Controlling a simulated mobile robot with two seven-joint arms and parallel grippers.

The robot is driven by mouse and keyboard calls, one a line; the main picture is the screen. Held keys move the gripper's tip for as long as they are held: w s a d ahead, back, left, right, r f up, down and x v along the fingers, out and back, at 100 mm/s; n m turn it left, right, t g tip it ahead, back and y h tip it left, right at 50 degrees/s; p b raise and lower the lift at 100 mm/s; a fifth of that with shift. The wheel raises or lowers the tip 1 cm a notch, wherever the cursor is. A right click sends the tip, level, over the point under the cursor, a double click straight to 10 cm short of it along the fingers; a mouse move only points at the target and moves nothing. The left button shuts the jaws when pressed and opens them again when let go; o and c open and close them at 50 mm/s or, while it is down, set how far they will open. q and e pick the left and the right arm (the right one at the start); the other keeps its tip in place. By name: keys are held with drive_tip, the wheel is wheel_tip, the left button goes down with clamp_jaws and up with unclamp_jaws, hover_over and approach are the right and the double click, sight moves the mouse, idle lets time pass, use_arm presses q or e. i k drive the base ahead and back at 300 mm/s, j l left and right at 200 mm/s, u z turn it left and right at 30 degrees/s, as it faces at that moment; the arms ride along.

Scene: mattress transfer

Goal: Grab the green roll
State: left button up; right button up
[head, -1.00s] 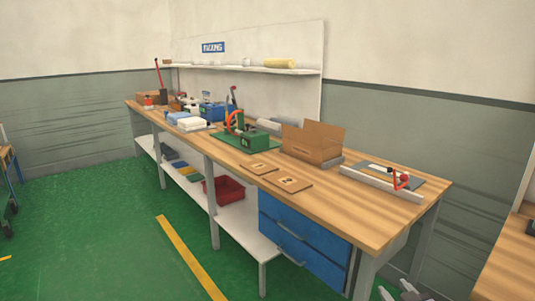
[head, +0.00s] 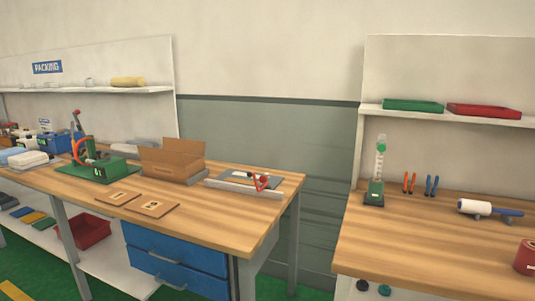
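I see no clear green roll in the head view. A small dark green round thing (head: 384,290) shows at the bottom, below the right bench; its shape is too small to tell. A dark round thing (head: 362,285) is beside it. A red roll (head: 525,258) stands on the right bench, cut by the picture's right edge. A white roll with a blue handle (head: 475,207) lies behind it. Neither of my grippers is in view.
The left packing bench (head: 215,222) holds an open cardboard box (head: 172,160) and a green machine (head: 100,170). The right bench (head: 400,240) has bare wood in front. Its shelf bears a green tray (head: 413,106) and a red tray (head: 484,111). A gap separates the benches.

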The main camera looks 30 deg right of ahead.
sight(376, 186)
drive_tip(key=z, duration=1.65)
